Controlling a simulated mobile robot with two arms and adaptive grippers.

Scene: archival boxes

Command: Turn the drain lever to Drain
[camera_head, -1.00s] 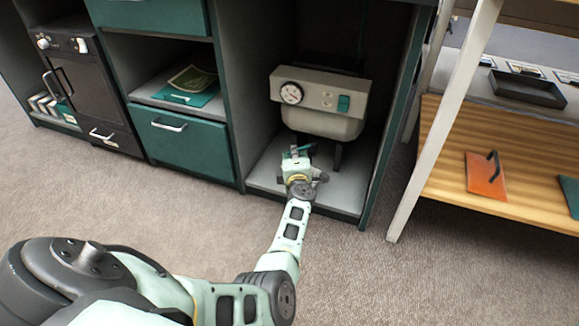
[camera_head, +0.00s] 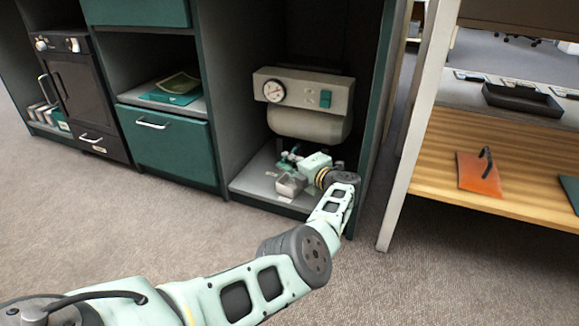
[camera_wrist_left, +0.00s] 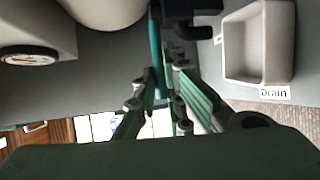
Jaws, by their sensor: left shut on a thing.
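The machine (camera_head: 300,90) with a round gauge and a tank sits in the open cabinet bay. The teal drain lever (camera_wrist_left: 156,45) shows in the left wrist view, its end between my left gripper's fingers. My left gripper (camera_wrist_left: 163,84) is shut on it. In the head view the gripper (camera_head: 292,161) is under the tank, reaching in from the right and pointing left. A pale open cup (camera_head: 290,185) stands just in front of it; the cup also shows in the wrist view (camera_wrist_left: 258,45), beside a "Drain" label (camera_wrist_left: 274,93). The lever's exact setting cannot be told.
The bay's right side wall (camera_head: 372,110) is close to my left wrist. A teal drawer (camera_head: 168,147) is on the left. A wooden shelf (camera_head: 440,165) with an orange handled plate (camera_head: 478,175) stands right. The carpet in front is clear.

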